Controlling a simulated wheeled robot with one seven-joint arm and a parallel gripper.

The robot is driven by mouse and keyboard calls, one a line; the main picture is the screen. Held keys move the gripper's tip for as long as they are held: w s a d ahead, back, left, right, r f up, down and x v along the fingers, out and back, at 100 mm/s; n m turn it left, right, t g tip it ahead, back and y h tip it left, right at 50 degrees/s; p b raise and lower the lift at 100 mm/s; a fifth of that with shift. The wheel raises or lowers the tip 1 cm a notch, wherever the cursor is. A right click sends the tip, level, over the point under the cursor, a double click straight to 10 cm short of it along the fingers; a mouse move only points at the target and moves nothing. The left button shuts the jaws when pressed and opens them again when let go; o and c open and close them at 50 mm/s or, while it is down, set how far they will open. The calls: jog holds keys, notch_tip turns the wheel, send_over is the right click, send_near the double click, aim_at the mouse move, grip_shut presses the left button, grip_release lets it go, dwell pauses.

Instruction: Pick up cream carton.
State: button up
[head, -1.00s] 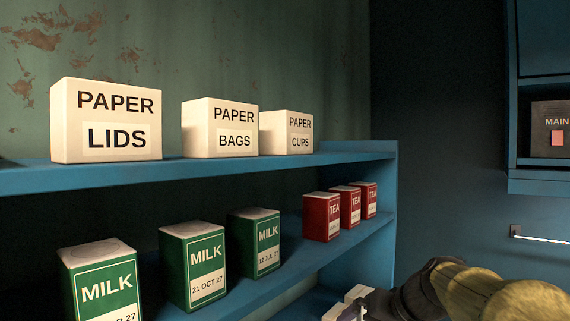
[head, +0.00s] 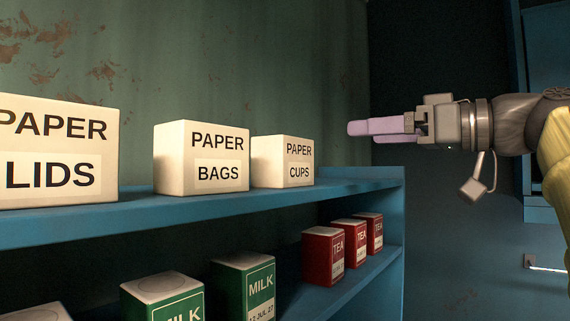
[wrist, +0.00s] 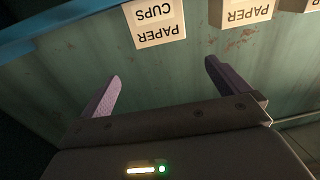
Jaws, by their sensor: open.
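No carton marked as cream shows in these frames. Green milk cartons (head: 246,284) stand on the lower shelf at the bottom of the head view, cut off by the frame edge. My gripper (head: 362,129) is at the right of the head view, above the right end of the top shelf, pointing left. Its fingers are apart and empty in the wrist view (wrist: 160,80). It touches nothing that I can see.
On the top shelf (head: 140,220) stand white boxes of paper lids (head: 55,150), paper bags (head: 202,160) and paper cups (head: 282,162). Red tea cartons (head: 323,256) stand at the lower shelf's right end. A blue cabinet (head: 548,70) is at the far right.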

aim_at(284, 162)
jog(key=shift+s+a, duration=0.1)
jog(key=p+x, duration=0.5)
jog(key=x, duration=0.6)
jog(key=shift+w+a+r, duration=0.15)
jog(key=shift+w+a, duration=0.05)
jog(key=shift+w, duration=0.1)
jog(key=shift+w+a, duration=0.15)
jog(key=shift+p, duration=0.3)
